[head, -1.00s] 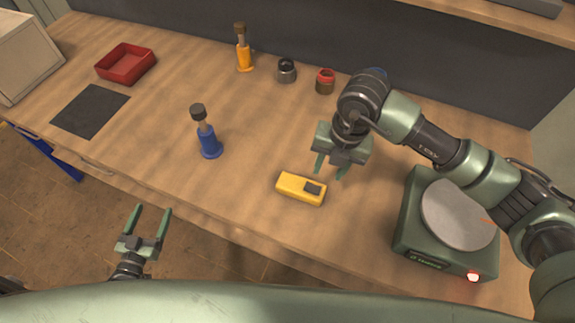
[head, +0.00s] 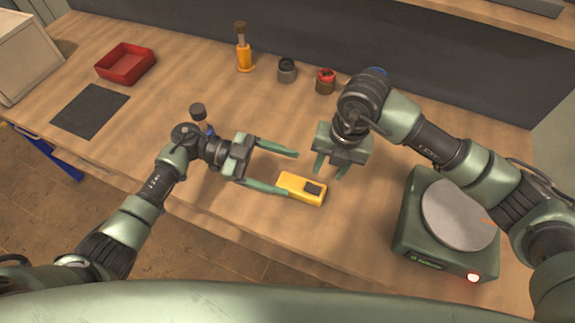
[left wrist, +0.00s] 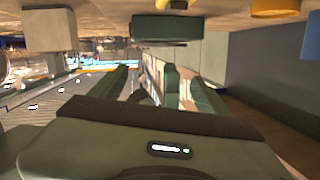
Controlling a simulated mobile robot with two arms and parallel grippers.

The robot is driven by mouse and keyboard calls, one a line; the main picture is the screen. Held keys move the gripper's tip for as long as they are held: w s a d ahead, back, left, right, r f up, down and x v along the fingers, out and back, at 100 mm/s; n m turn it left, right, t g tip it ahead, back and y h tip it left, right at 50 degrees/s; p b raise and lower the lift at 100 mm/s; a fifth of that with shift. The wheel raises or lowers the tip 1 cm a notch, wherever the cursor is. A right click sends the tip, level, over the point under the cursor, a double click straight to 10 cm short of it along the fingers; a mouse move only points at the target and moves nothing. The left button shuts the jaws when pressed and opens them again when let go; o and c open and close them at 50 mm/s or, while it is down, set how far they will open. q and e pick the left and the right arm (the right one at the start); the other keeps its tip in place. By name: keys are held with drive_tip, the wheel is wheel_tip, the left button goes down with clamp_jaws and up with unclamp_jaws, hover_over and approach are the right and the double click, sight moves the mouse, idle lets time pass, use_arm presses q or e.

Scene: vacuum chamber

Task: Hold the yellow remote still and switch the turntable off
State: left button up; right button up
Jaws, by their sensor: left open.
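The yellow remote (head: 296,186) lies on the bench with a dark patch at its right end. My left gripper (head: 292,173) is open at its left end. One finger is by the remote's near left corner and the other is beyond its far side. I cannot tell whether either finger touches it. My right gripper (head: 330,172) is open and empty, hanging just behind and right of the remote. The green turntable (head: 412,222) stands at the right with a grey disc, an orange mark, and a glowing red light (head: 473,278) at its front right corner.
A red tray (head: 125,64) and dark mat (head: 90,110) are at left.

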sight(298, 185)
use_arm(q)
drive_tip(key=w+f+y, duration=0.1)
drive_tip(key=y, duration=0.2)
drive_tip(key=d+f+y, duration=0.1)
drive_tip(key=y, duration=0.3)
drive_tip(key=w+f+y, duration=0.1)
drive_tip(key=y, duration=0.3)
drive_tip(key=shift+w+d+f+t, duration=0.3)
drive_tip(key=shift+w+f+t, duration=0.05)
drive_tip(key=shift+f+t, duration=0.05)
drive_tip(key=shift+w+a, duration=0.1)
drive_tip(key=shift+w, duration=0.1)
drive_tip(key=shift+w+f+t+y, duration=0.1)
drive_tip(key=shift+f+t+y, duration=0.1)
drive_tip(key=shift+t+y, duration=0.1)
drive_tip(key=x, duration=0.7)
drive_tip(key=shift+f, duration=0.2)
